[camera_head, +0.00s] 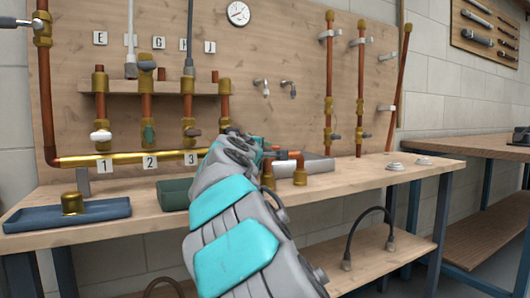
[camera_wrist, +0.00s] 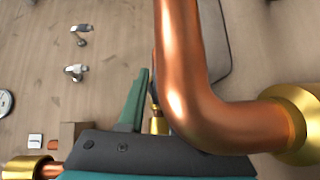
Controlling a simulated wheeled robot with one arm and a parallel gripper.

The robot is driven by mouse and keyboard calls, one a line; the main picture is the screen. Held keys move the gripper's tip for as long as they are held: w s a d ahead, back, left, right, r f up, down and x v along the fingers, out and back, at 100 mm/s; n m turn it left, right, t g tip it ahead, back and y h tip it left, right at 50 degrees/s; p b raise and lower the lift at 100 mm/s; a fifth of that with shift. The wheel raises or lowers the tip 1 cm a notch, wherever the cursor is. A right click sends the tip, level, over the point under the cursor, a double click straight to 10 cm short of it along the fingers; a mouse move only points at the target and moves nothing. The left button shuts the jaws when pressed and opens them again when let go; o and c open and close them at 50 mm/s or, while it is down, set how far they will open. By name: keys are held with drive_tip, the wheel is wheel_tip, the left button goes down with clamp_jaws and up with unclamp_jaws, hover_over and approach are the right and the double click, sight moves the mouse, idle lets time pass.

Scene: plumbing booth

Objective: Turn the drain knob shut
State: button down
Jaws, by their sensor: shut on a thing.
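My gripper (camera_head: 271,156) is at the bench, beside a bent copper pipe with brass ends (camera_head: 299,170). In the wrist view the same copper bend (camera_wrist: 215,125) crosses close to the camera and covers part of my gripper. One green finger (camera_wrist: 136,100) shows, with a small brass part (camera_wrist: 157,124) beside it. The other finger is mostly hidden. My gripper is shut on a small part at the bent pipe, apparently the drain knob. The knob itself is hidden behind the pipe and finger, so its angle cannot be told.
Several upright pipes with valves stand on the left, over a long brass pipe (camera_head: 120,158). A blue tray (camera_head: 40,219) and a green box (camera_head: 174,193) lie on the bench. A grey tray (camera_head: 320,166) is close behind the bend. The bench front at right is mostly clear.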

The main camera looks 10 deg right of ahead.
drive_tip(key=shift+r+g+p, duration=0.1)
drive_tip(key=shift+g+p, duration=0.2)
drive_tip(key=shift+p, duration=0.35)
drive_tip(key=m+p, duration=0.1)
drive_tip(key=p, duration=0.1)
drive_tip(key=m+g+y+p, duration=0.1)
drive_tip(key=p, duration=0.1)
drive_tip(key=shift+a+r+y, duration=0.1)
drive_tip(key=shift+r+y, duration=0.15)
drive_tip(key=shift+y, duration=0.05)
drive_tip(key=m+g+y+p, duration=0.1)
drive_tip(key=y+p, duration=0.1)
drive_tip(key=p, duration=0.3)
drive_tip(key=shift+m+g, duration=0.4)
drive_tip(key=m+g+y+p, duration=0.2)
drive_tip(key=y+p, duration=0.1)
drive_tip(key=p, duration=0.1)
drive_tip(key=shift+f+y, duration=0.15)
drive_tip(key=shift+y, duration=0.15)
drive_tip(key=shift+f+m+g+y+p, duration=0.15)
drive_tip(key=shift+m+g+y+p, duration=0.55)
drive_tip(key=shift+m+y+p, duration=0.75)
drive_tip(key=shift+n+y+b, duration=0.25)
drive_tip(key=shift+y+b, duration=0.1)
drive_tip(key=shift+b, duration=0.05)
drive_tip(key=c, duration=0.8)
unclamp_jaws()
